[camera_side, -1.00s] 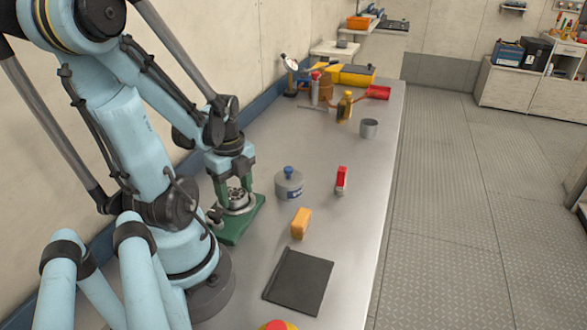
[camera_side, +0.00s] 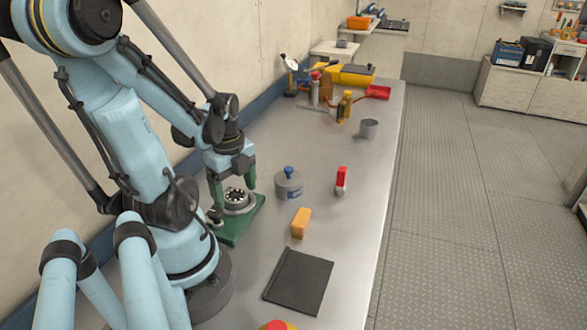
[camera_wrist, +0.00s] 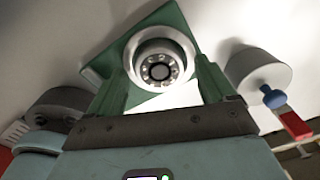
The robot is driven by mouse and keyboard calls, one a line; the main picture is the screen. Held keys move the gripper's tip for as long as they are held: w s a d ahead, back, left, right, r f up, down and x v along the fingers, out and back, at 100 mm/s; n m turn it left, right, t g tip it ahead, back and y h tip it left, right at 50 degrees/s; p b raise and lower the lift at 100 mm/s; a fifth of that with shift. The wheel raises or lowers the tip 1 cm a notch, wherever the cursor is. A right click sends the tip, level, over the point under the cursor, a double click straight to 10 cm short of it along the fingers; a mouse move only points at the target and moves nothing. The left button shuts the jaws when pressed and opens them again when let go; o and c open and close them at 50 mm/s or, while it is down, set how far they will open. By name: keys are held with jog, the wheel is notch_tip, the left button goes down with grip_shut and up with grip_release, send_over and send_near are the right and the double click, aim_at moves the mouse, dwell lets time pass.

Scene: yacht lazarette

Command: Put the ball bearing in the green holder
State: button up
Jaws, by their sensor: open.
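The ball bearing (camera_side: 236,194) is a dark metal ring with visible balls. It sits inside the round grey seat on the green holder (camera_side: 247,221), and looks level there. In the wrist view the bearing (camera_wrist: 147,71) shows within the pale ring of the holder (camera_wrist: 172,16). My gripper (camera_side: 235,186) is directly above the holder, pointing down. Its two green fingers are spread on either side of the bearing, with gaps showing between them and it. How deep the bearing sits cannot be told.
A grey lidded pot with a blue knob (camera_side: 289,186) stands close to the right of the holder. An orange block (camera_side: 301,223), a dark flat pad (camera_side: 298,281) and a red-topped item (camera_side: 342,177) lie farther right. A grey cup (camera_side: 368,128) stands farther back.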

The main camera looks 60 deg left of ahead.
aim_at(236, 195)
jog(key=shift+r, duration=5.8)
jog(key=w+d+f+n+t, duration=0.1)
jog(key=w+d+n+t, duration=0.6)
jog(key=w+d+n, duration=0.6)
jog(key=w+d, duration=0.2)
jog(key=d, duration=0.1)
jog(key=shift+w+d+n, duration=0.2)
jog(key=shift+w+n, duration=0.05)
jog(key=shift+n, duration=0.05)
